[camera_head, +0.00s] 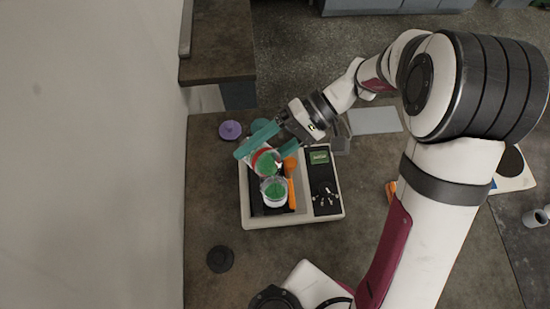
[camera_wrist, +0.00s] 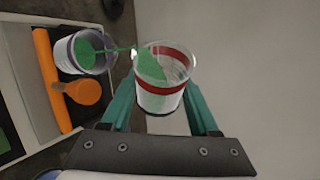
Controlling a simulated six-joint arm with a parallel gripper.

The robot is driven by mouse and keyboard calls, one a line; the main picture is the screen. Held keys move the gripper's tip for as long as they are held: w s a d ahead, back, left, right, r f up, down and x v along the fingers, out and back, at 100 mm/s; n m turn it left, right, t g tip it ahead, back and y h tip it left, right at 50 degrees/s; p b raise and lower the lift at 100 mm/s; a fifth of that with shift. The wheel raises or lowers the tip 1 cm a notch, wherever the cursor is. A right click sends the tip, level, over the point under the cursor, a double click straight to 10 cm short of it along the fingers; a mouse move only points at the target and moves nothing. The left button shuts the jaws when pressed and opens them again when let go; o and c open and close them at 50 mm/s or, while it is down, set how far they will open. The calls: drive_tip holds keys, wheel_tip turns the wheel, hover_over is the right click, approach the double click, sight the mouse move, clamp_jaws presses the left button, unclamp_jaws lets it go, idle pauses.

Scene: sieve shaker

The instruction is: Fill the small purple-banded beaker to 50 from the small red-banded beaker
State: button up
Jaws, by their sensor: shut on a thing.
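The small red-banded beaker (camera_wrist: 160,98) is held between the teal fingers of my gripper (camera_wrist: 162,108). It holds green material and is tilted toward the purple-banded beaker. In the head view the red-banded beaker (camera_head: 266,161) is just above and behind the other one, with my gripper (camera_head: 265,143) on it. The small purple-banded beaker (camera_wrist: 83,52) stands on the shaker's dark plate with green material inside; it also shows in the head view (camera_head: 274,192). A thin green streak joins the two beakers in the wrist view. The fill level against the marks cannot be read.
The sieve shaker (camera_head: 246,210) has a panel with a green display (camera_head: 319,157) on its right. An orange bar (camera_head: 292,192) and an orange round-ended piece (camera_wrist: 82,91) lie beside the purple-banded beaker. A purple disc (camera_head: 230,130) and a dark disc (camera_head: 220,259) lie on the table.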

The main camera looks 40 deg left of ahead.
idle(0.4)
drive_tip(key=shift+m+h, duration=1)
drive_tip(key=shift+h, duration=0.2)
drive_tip(key=shift+a+f+m+g+h, duration=0.35)
drive_tip(key=shift+f+m+h, duration=0.1)
drive_tip(key=shift+m+h, duration=0.2)
drive_tip(key=shift+w+a+f, duration=0.1)
drive_tip(key=shift+a+f, duration=0.05)
drive_tip(key=shift+a, duration=0.1)
drive_tip(key=f+m+h, duration=0.1)
drive_tip(key=a+f, duration=0.1)
drive_tip(key=f, duration=0.1)
drive_tip(key=a+f+m+g+h, duration=0.1)
drive_tip(key=shift+w+a+f+m+h, duration=0.25)
drive_tip(key=shift+f+m+h, duration=0.05)
drive_tip(key=shift+m+h, duration=0.05)
drive_tip(key=shift+w+a+f+m+g+h, duration=0.15)
drive_tip(key=shift+a+m+g+h, duration=0.2)
drive_tip(key=shift+a+m+h, duration=0.3)
drive_tip(key=shift+d, duration=0.1)
